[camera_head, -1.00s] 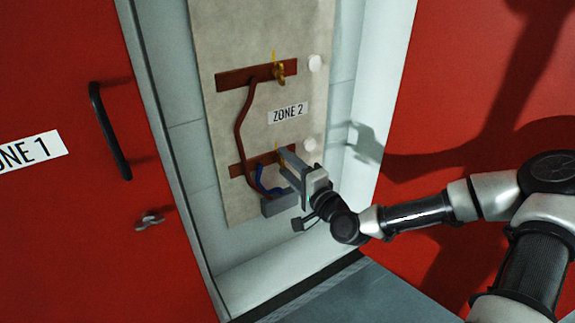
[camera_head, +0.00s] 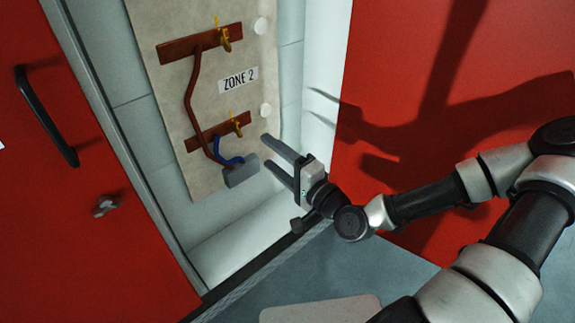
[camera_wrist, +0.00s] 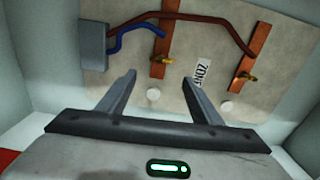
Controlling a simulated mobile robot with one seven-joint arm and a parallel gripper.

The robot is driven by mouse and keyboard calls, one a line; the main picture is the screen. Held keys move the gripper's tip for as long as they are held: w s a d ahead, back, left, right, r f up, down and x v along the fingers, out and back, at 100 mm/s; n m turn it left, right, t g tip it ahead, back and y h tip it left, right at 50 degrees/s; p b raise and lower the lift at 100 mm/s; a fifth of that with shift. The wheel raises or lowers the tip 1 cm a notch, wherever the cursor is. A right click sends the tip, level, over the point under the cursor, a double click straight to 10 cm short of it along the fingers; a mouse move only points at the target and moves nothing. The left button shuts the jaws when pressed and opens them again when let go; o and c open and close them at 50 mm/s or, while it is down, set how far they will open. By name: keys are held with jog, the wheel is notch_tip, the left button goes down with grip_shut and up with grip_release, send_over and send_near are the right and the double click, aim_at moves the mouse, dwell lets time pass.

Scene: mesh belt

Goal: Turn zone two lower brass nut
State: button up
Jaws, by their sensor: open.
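The upper brass nut (camera_head: 224,38) is on the upper copper bar (camera_head: 185,46). My gripper (camera_head: 267,152) is open and empty, to the lower right of the lower nut and apart from it. In the wrist view its fingers (camera_wrist: 162,82) point toward the panel.
A grey box (camera_head: 241,171) with a blue cable (camera_head: 226,158) hangs below the lower bar. Two white round knobs (camera_head: 260,26) (camera_head: 265,110) stand on the panel's right side. Red doors (camera_head: 60,220) (camera_head: 420,60) flank the white recess.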

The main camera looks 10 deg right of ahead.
jog(key=shift+p+v, duration=1.9)
jog(key=shift+v, duration=0.8)
